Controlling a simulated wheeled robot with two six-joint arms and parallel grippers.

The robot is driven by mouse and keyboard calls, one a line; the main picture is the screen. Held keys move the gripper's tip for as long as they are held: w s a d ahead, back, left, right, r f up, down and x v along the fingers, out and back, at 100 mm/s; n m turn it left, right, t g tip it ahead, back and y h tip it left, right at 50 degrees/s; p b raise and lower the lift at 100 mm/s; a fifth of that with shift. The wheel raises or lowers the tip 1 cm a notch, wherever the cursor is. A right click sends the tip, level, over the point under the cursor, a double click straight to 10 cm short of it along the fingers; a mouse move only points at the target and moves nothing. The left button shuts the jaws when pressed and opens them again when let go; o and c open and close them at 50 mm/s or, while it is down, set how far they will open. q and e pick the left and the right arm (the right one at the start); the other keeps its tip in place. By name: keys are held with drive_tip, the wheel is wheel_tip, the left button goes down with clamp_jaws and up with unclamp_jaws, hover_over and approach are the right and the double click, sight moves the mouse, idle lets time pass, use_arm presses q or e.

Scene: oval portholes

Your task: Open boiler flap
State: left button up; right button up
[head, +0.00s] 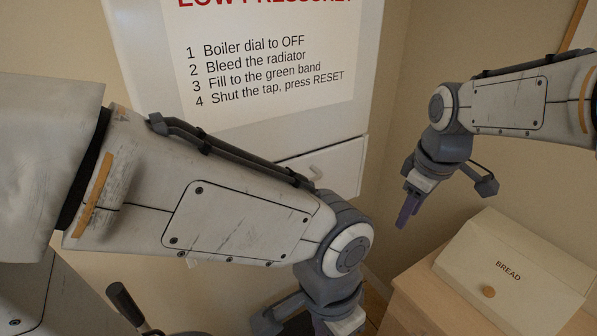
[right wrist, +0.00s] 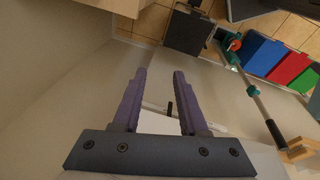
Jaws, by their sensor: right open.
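The white boiler (head: 135,50) stands against the wall in the head view, with a printed notice (head: 270,60) on its front. My left arm hides much of the boiler's lower left. My right gripper (head: 406,208) is to the right of the flap, apart from it, pointing down. In the right wrist view its purple fingers (right wrist: 158,75) are spread with nothing between the tips. My left gripper (head: 335,325) is at the bottom edge, its fingers mostly cut off.
A cream bread box (head: 510,265) stands on a wooden cabinet (head: 425,290) below my right arm. A dark handle (head: 125,302) rises at bottom left. The right wrist view shows blue (right wrist: 263,54), red (right wrist: 288,68) and green (right wrist: 304,80) panels and a long pole (right wrist: 255,95).

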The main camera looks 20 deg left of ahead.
sight(297, 174)
drive_tip(key=s+a+r+n, duration=0.4)
drive_tip(key=a+r+n, duration=0.4)
drive_tip(key=a+r, duration=0.1)
drive_tip(key=s+a+r+n, duration=0.4)
drive_tip(key=a+r+n, duration=0.4)
drive_tip(key=a+r, duration=0.15)
drive_tip(key=shift+g+y, duration=0.4)
drive_tip(key=f, duration=0.3)
drive_tip(key=a+f, duration=0.1)
drive_tip(key=f, duration=0.3)
drive_tip(key=w+f+b, duration=0.1)
drive_tip(key=f, duration=0.2)
drive_tip(key=shift+a+f, duration=0.4)
clamp_jaws()
drive_tip(key=shift+d, duration=0.1)
